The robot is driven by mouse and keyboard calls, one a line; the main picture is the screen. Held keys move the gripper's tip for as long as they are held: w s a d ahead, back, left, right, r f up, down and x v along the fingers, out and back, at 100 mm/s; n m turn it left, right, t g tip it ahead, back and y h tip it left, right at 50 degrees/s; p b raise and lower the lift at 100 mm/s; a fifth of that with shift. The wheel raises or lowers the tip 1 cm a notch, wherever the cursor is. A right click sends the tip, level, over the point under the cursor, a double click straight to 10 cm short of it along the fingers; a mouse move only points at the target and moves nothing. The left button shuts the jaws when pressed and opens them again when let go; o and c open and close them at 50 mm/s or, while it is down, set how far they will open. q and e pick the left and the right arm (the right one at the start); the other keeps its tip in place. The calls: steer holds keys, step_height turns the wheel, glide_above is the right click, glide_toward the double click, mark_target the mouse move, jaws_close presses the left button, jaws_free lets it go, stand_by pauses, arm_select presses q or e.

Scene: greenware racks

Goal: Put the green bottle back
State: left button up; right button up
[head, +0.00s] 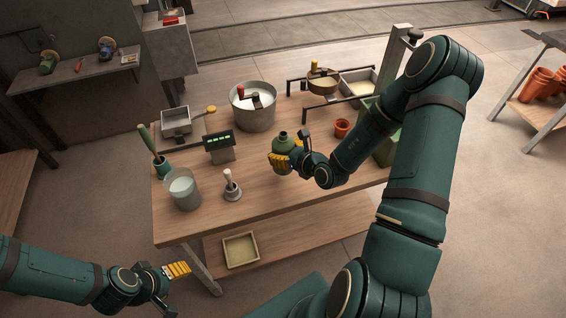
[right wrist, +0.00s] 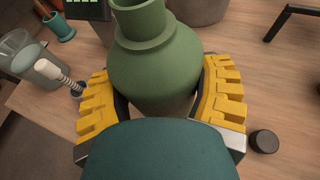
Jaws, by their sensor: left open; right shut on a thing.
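The green bottle (head: 283,146) is upright over the wooden table, with its neck up. My right gripper (head: 284,161) is shut on its body. In the right wrist view the green bottle (right wrist: 156,65) sits between the yellow finger pads of my right gripper (right wrist: 160,105), one on each side. I cannot tell whether the bottle's base touches the table. My left gripper (head: 176,282) is open and empty, low at the front left, away from the table.
The wooden table (head: 290,205) holds a scale with a green display (head: 219,147), a grey bucket (head: 254,110), a glass beaker (head: 184,188), a white-handled tool (head: 231,186), and a terracotta pot (head: 342,128). The tabletop's front middle is clear. A small dark cap (right wrist: 264,141) lies right of the bottle.

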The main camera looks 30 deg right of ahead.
step_height(320, 180, down, 5)
stand_by(0.4)
steer(key=shift+f, duration=0.1)
steer(key=o, duration=1.3)
